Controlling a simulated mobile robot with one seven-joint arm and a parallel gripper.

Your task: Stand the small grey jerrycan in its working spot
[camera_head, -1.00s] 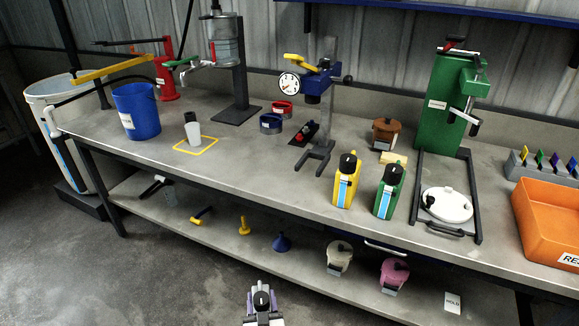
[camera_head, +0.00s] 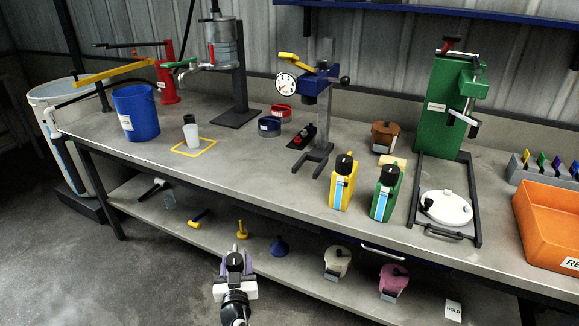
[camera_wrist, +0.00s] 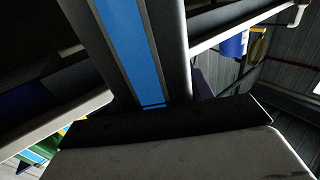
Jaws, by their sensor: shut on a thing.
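The small grey jerrycan (camera_head: 235,262) is in my gripper (camera_head: 235,283), its black cap showing in the head view. My gripper is shut on it and holds it in front of the bench, low in the picture. In the wrist view the jerrycan's grey body with a blue stripe (camera_wrist: 132,50) fills the upper middle, close to the jaws. A yellow square outline (camera_head: 207,150) is marked on the bench top at the left. A pale cup (camera_head: 191,137) with a darker top part stands within it.
A blue bucket (camera_head: 136,112) stands left of the outline. A yellow jerrycan (camera_head: 342,187) and a green jerrycan (camera_head: 386,196) stand near the front edge. Bare bench top lies right of the outline.

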